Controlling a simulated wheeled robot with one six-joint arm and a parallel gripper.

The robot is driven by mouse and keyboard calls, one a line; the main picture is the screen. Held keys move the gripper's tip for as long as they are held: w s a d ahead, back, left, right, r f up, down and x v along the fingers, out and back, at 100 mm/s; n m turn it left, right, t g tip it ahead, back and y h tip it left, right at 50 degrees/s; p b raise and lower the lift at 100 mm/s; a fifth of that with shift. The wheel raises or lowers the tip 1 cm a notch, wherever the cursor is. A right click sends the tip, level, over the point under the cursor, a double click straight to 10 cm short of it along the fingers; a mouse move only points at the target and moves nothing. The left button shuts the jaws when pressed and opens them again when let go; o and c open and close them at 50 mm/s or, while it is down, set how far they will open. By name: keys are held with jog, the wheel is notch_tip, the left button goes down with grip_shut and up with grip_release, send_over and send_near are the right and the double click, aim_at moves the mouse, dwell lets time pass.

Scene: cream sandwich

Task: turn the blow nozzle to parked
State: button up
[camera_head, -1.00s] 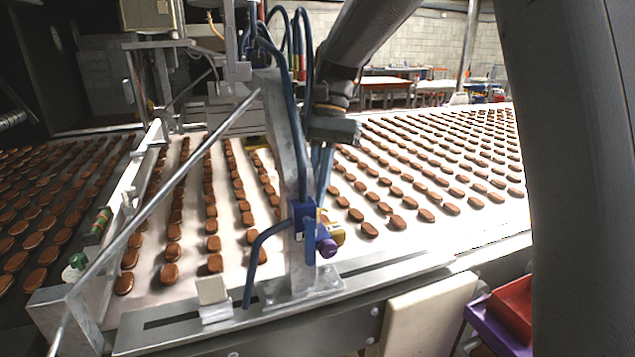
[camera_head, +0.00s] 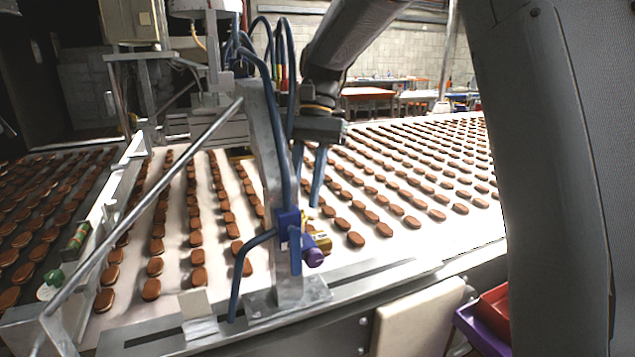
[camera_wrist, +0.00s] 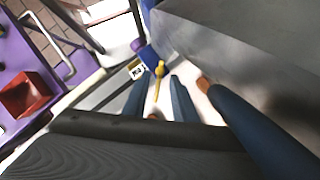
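A blue nozzle block (camera_head: 289,222) is fixed low on an upright grey metal post (camera_head: 268,170) beside the belt. A purple knob (camera_head: 314,257) and a yellow part (camera_head: 319,241) stick out on its right side. In the wrist view the blue block (camera_wrist: 148,54) carries a thin yellow lever (camera_wrist: 159,70) beside a small label (camera_wrist: 137,68), whose text I cannot read. My gripper (camera_head: 308,196) points down just above and right of the block. Its two blue fingers are apart and empty; in the wrist view the lever lies beyond the gap between them (camera_wrist: 158,90).
Blue hoses (camera_head: 277,120) run along the post, and a slanted metal rod (camera_head: 150,210) crosses to its left. The belt (camera_head: 410,235) with rows of brown biscuits lies behind. A purple bin (camera_head: 480,330) with a red tray (camera_head: 495,308) stands at the lower right.

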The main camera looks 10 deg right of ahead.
jog(key=w+d+b, duration=0.2)
jog(key=w+d, duration=0.3)
jog(key=w, duration=0.4)
jog(key=shift+w, duration=0.25)
jog(key=shift+d+f, duration=0.1)
